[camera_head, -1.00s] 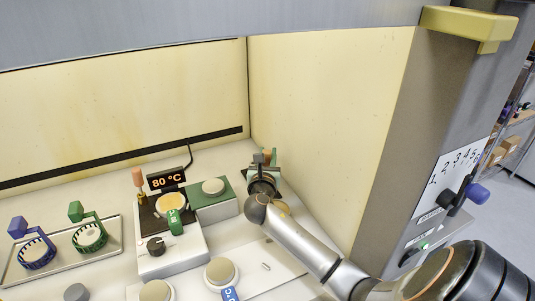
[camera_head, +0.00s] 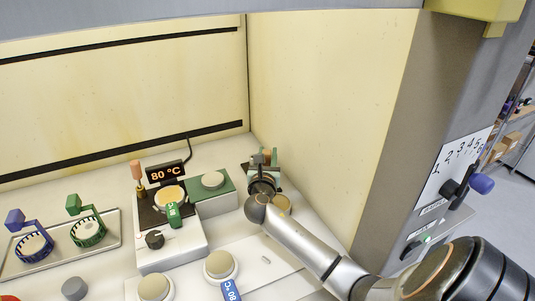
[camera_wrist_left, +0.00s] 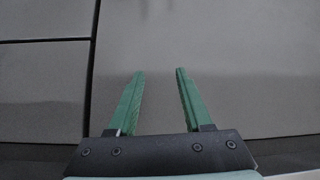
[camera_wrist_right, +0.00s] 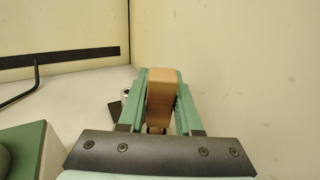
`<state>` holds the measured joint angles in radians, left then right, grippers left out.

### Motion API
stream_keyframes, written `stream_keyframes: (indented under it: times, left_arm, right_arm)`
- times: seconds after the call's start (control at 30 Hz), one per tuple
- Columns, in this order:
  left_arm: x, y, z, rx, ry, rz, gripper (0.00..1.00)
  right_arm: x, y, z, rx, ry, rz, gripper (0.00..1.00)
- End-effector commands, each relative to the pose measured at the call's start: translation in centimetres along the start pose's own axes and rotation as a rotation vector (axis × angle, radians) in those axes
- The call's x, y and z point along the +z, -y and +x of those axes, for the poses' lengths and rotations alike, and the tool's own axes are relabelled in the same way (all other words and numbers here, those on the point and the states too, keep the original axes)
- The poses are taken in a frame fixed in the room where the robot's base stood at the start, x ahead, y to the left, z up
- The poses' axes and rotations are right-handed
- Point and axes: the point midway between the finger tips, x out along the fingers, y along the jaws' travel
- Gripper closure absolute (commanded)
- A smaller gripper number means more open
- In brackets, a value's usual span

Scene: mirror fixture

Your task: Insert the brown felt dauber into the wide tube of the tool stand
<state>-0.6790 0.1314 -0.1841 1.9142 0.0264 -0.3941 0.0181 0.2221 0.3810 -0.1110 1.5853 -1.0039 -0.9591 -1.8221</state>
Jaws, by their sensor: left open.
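My right gripper (camera_head: 264,157) is at the back right of the bench, near the corner of the enclosure. In the right wrist view its green fingers (camera_wrist_right: 160,85) are shut on a tan-brown block-like piece, which I take to be the brown felt dauber (camera_wrist_right: 161,92). Its lower end is hidden by the gripper. A small dark piece with a light ring (camera_wrist_right: 119,103), perhaps part of the tool stand, shows left of and beyond the fingers; I cannot tell which tube it is. My left gripper (camera_wrist_left: 159,75) is open and empty before a grey surface.
A hot plate unit (camera_head: 172,248) with an 80 °C display (camera_head: 166,173) and a green block (camera_head: 210,191) stand left of my right gripper. A tray (camera_head: 112,252) with blue and green baskets lies further left. The enclosure's side wall (camera_head: 330,120) is close on the right.

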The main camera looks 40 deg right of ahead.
Motion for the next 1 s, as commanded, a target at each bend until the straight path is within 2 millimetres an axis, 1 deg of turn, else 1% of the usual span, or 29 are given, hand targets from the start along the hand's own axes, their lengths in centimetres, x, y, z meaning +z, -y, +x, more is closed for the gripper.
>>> stream_keyframes:
  times: [0.03, 0.23, 0.27, 0.47, 0.57, 0.67, 0.77, 1.0]
  left_arm:
    - [0.0, 0.0, 0.0, 0.000, 0.000, 0.000, 0.50]
    - [0.0, 0.0, 0.0, 0.000, 0.000, 0.000, 0.50]
    - [0.0, 0.0, 0.0, 0.000, 0.000, 0.000, 0.50]
    - [0.0, 0.0, 0.0, 0.000, 0.000, 0.000, 0.50]
    - [0.0, 0.0, 0.0, 0.000, 0.000, 0.000, 0.50]
    - [0.0, 0.0, 0.0, 0.000, 0.000, 0.000, 0.50]
    - [-0.1, 0.0, -0.1, 0.000, 0.000, 0.000, 0.50]
    - [0.0, 0.0, 0.0, 0.000, 0.000, 0.000, 0.50]
  right_arm:
    - [0.0, 0.0, 0.0, 0.000, 0.000, 0.000, 0.60]
    - [0.1, 0.0, 0.0, 0.000, 0.000, 0.000, 0.38]
    - [0.1, 0.0, 0.0, 0.000, 0.000, 0.000, 0.36]
    - [0.0, 0.0, 0.0, 0.000, 0.000, 0.000, 0.36]
    - [0.0, 0.0, -0.3, 0.001, -0.001, 0.000, 0.36]
    - [0.0, -0.1, -1.4, 0.002, -0.001, 0.000, 0.36]
    - [-0.1, 0.0, -3.1, 0.002, -0.004, 0.002, 0.36]
    - [-0.1, 0.0, -8.5, 0.002, -0.003, 0.002, 0.36]
